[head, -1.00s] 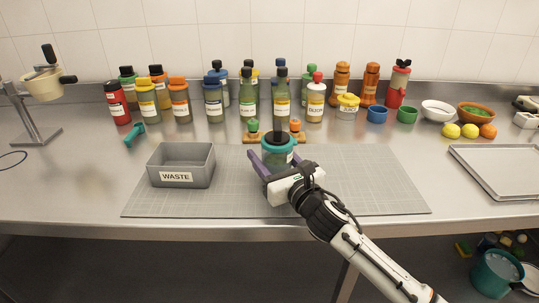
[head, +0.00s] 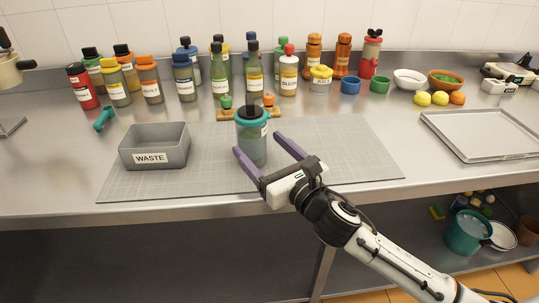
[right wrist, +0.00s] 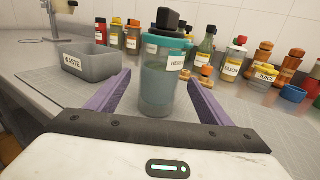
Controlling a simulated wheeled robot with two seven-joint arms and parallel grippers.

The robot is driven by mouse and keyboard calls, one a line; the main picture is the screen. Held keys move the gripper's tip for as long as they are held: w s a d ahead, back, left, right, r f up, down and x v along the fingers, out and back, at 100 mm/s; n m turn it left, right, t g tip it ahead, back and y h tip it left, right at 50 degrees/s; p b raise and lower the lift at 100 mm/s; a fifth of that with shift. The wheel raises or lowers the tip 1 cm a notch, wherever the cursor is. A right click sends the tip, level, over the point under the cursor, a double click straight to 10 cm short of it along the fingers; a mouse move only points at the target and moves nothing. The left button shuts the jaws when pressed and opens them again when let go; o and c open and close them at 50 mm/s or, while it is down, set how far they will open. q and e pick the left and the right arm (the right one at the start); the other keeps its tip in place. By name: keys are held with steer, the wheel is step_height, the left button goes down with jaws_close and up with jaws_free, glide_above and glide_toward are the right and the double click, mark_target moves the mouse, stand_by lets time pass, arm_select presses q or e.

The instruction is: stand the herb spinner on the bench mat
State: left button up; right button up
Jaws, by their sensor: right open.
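The herb spinner (head: 252,146), a clear jar with a teal collar, dark top and a label reading "HERB", stands upright on the grey gridded bench mat (head: 340,165). My right gripper (head: 258,143) is open, with its purple fingers spread apart. In the right wrist view the herb spinner (right wrist: 163,92) stands between the fingers towards their tips, with a gap visible on each side. The palm is well back from the jar. My left gripper is not in view.
A grey WASTE bin (head: 154,147) stands on the mat's left part. A wooden board with small stoppers (head: 248,113) lies just behind the spinner, and several bottles line the wall. A metal tray (head: 485,135) is at right. The mat's right part is clear.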

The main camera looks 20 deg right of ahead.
mark_target(259, 145)
steer(key=shift+s+d, duration=0.15)
steer(key=shift+s, duration=0.65)
steer(key=shift+s+d, duration=0.1)
steer(key=shift+s, duration=0.65)
